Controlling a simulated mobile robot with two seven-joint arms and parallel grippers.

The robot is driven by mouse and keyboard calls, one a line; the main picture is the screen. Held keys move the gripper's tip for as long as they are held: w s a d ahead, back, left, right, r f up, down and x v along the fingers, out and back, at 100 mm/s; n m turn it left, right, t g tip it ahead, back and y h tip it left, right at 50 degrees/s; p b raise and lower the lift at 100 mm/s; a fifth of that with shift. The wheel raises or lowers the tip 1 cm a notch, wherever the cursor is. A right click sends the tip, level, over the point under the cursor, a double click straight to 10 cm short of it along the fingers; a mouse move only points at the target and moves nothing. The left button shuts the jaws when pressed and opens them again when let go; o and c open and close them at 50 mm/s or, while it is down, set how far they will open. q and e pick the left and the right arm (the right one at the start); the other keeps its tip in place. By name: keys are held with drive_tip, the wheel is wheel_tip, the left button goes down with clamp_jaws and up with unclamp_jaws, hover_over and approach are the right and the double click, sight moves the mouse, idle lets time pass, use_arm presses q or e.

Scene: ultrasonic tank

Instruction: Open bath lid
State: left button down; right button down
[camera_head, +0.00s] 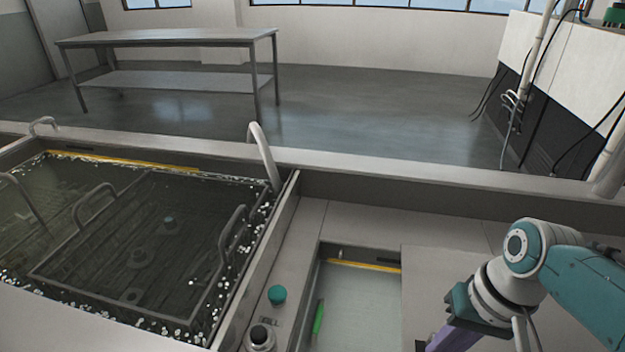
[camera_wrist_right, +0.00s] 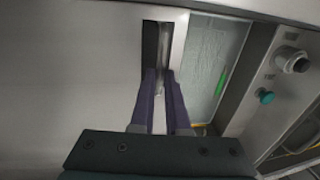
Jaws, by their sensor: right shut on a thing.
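The bath lid (camera_head: 435,272) is a flat grey metal panel lying over the right part of the small bath (camera_head: 350,300); the left part of the bath is uncovered and shows pale liquid. In the right wrist view the lid (camera_wrist_right: 70,75) fills the left side. My right gripper (camera_wrist_right: 164,74) has its purple fingers closed on a thin metal bar, seemingly the lid's handle, beside a dark slot near the lid's edge. In the head view my right gripper's fingers (camera_head: 455,337) are partly cut off at the bottom. My left gripper is not in view.
A larger bath with a submerged wire basket (camera_head: 150,235) is at the left. A green button (camera_head: 277,294) and a dark knob (camera_head: 261,336) sit between the baths. A green object (camera_head: 318,318) shows at the small bath's left side. A metal table (camera_head: 170,38) stands behind.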

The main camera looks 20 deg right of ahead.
drive_tip(key=s+d, duration=0.2)
drive_tip(key=d, duration=0.1)
drive_tip(key=s+d, duration=0.3)
drive_tip(key=d, duration=0.1)
drive_tip(key=s+d, duration=0.2)
drive_tip(key=d, duration=0.2)
drive_tip(key=shift+s+d, duration=0.1)
drive_tip(key=shift+s, duration=0.2)
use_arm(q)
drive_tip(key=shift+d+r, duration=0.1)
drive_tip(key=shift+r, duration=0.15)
use_arm(e)
drive_tip(key=shift+s+d, duration=0.25)
drive_tip(key=shift+d, duration=0.1)
drive_tip(key=c, duration=0.9)
unclamp_jaws()
drive_tip(key=shift+w+a, duration=0.1)
use_arm(q)
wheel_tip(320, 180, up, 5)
drive_tip(key=p, duration=0.5)
use_arm(e)
drive_tip(key=r, duration=0.3)
drive_tip(key=d+r, duration=0.1)
drive_tip(key=r, duration=0.2)
drive_tip(key=s+r, duration=0.1)
drive_tip(key=r, duration=0.2)
drive_tip(key=shift+s+d+r, duration=0.1)
drive_tip(key=shift+d+r, duration=0.25)
